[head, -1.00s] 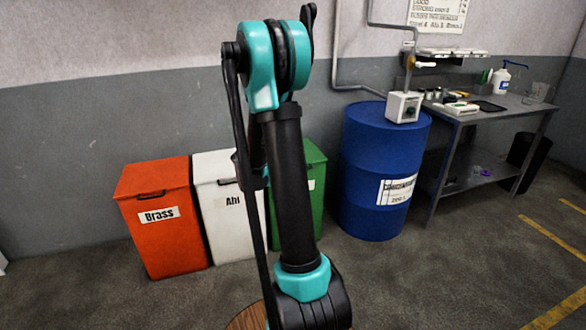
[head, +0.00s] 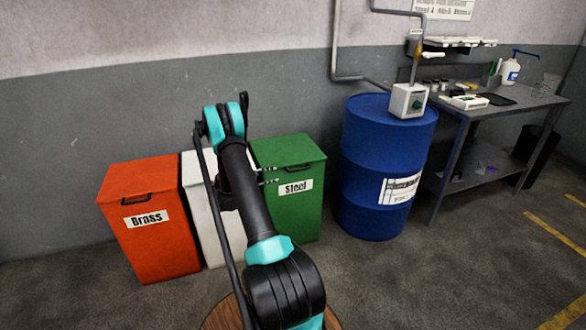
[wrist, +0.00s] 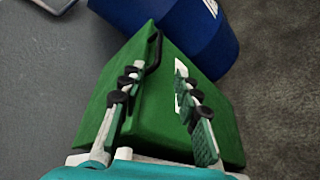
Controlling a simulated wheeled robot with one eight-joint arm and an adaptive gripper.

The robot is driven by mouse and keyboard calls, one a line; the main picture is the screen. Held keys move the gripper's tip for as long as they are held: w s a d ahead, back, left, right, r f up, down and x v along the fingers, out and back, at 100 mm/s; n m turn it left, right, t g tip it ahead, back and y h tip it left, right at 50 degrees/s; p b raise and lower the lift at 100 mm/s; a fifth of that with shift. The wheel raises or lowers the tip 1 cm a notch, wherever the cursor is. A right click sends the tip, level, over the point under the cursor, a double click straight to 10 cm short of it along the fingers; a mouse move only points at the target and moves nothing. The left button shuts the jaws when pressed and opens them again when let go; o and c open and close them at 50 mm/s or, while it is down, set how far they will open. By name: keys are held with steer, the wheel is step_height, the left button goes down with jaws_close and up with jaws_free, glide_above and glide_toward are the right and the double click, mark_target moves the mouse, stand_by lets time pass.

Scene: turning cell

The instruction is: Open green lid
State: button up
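The green bin (head: 292,215), labelled "Steel", stands against the wall with its green lid (head: 287,149) down. A dark handle (head: 299,167) sits at the lid's front edge. In the wrist view the bin (wrist: 158,118) lies below my fingers, and the handle (wrist: 154,52) shows ahead of the fingertips. My gripper (wrist: 158,70) is open and empty, one finger to either side. In the head view my gripper (head: 270,175) is in front of the bin's left side, near the handle, mostly hidden by my arm. I cannot tell whether it touches the bin.
A white bin (head: 196,170), partly hidden by my arm, and an orange bin (head: 158,240) labelled "Brass" stand to the left. A blue drum (head: 372,175) is close on the right, with a grey workbench (head: 462,150) beyond. Open floor lies in front at right.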

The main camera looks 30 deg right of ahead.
mark_target(296, 170)
steer(key=x, duration=1.7)
steer(key=shift+w+d+f, duration=0.15)
steer(key=shift+w+d, duration=0.05)
steer(key=shift+d, duration=0.15)
steer(key=shift+c, duration=0.2)
jaws_close()
